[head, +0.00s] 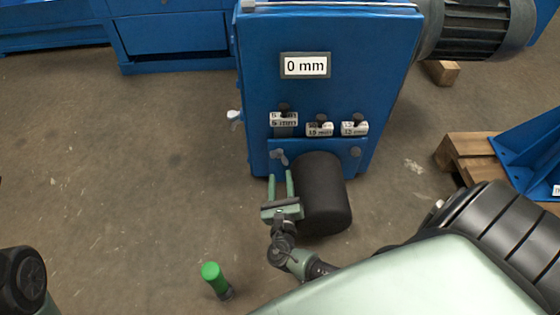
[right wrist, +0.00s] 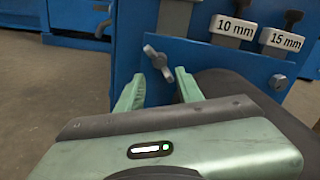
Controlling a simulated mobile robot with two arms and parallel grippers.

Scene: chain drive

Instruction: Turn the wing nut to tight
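A grey wing nut (head: 279,156) sits on a blue plate (head: 318,150) low on the front of the blue machine housing (head: 330,75). In the right wrist view the wing nut (right wrist: 158,62) has its wings tilted, running from upper left to lower right. My right gripper (head: 280,174) is open, with its pale green fingers pointing at the nut. In the right wrist view the gripper (right wrist: 159,77) has one finger on each side below the nut, with a gap between them; I see no contact. My left gripper is not in view.
A black cylinder (head: 324,195) is close to the right of my right gripper. Labelled tabs (head: 320,129) and a "0 mm" sign (head: 305,66) are above. A green-topped post (head: 212,274) stands at lower left.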

